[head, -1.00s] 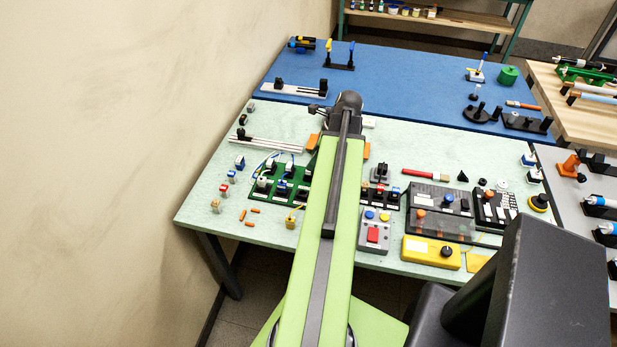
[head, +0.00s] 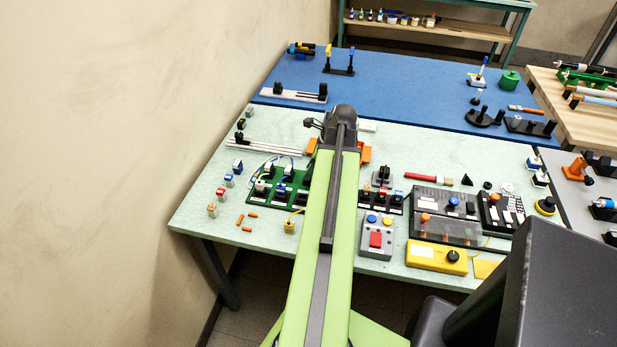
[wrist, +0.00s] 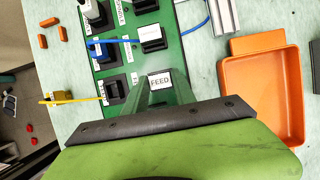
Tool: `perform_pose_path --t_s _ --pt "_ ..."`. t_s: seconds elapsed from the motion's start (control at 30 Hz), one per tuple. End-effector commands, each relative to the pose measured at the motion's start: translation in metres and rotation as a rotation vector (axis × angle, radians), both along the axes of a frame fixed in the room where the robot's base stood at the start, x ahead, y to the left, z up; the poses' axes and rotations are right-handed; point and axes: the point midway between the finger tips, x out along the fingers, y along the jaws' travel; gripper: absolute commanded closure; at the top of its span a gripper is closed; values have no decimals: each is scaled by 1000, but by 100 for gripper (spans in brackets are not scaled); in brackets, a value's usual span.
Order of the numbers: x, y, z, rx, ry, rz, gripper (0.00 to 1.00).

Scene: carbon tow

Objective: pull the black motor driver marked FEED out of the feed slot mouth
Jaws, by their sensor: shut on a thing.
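In the wrist view a white label reading FEED (wrist: 160,80) shows between the fingertips of my gripper (wrist: 162,88). My gripper is shut on the motor driver under this label. Little of the driver's black body shows, and I cannot tell whether it still sits in the slot mouth. The green board (wrist: 118,72) with several labelled black sockets lies around and left of it. In the head view the board (head: 254,194) shows left of my arm, which hides the gripper and the driver.
An orange tray (wrist: 225,103) lies right of my gripper in the wrist view. A metal rail (wrist: 224,15) lies beyond. Orange pegs (wrist: 47,22) lie on the pale tabletop at left.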

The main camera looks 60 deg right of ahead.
Motion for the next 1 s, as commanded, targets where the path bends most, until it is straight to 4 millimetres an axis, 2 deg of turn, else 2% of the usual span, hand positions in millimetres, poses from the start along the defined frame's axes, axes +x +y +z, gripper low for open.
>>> perform_pose_path --t_s 0.23,0.37,0.67,1.0 --pt "0 0 0 0 0 0 100" --pt "0 0 7 0 0 1 100" --pt "1 0 52 0 0 1 100" --pt "-78 -9 95 0 0 -2 100"
